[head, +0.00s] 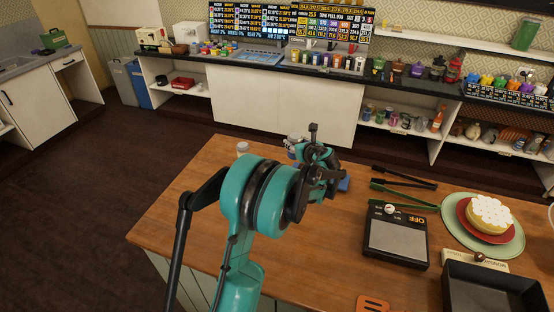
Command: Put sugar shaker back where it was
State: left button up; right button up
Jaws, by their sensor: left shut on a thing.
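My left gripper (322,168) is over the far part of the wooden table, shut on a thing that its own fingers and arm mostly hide. I take this to be the sugar shaker, but its shape does not show clearly. A small pale-topped jar (243,148) stands near the table's far edge, partly behind my left arm. A clear jar with some blue (292,147) shows just behind the gripper. I cannot tell if it touches the gripper. My right gripper is not in view.
Two pairs of tongs, one black (404,178) and one green (402,196), lie right of the gripper. Nearer are a scale (396,240), a cake (489,214) on a red plate and green board (452,226), and a dark pan (495,290). The table's left part is clear.

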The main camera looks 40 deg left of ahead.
pick_arm(q)
jog(key=shift+s+a+f+b, duration=0.3)
jog(key=shift+a+f+b, duration=0.35)
jog(key=shift+a+f, duration=1.2)
jog(key=shift+s+a+f+b, duration=0.35)
jog(key=shift+a+f+b, duration=0.3)
jog(key=shift+a+f, duration=1.2)
jog(key=shift+s+a+f+b, duration=0.3)
jog(key=shift+a+f+b, duration=0.35)
jog(key=shift+a+f, duration=1.2)
jog(key=shift+a+r, duration=0.1)
jog(key=shift+r, duration=0.1)
jog(key=shift+f, duration=0.15)
jog(key=o, duration=1.2)
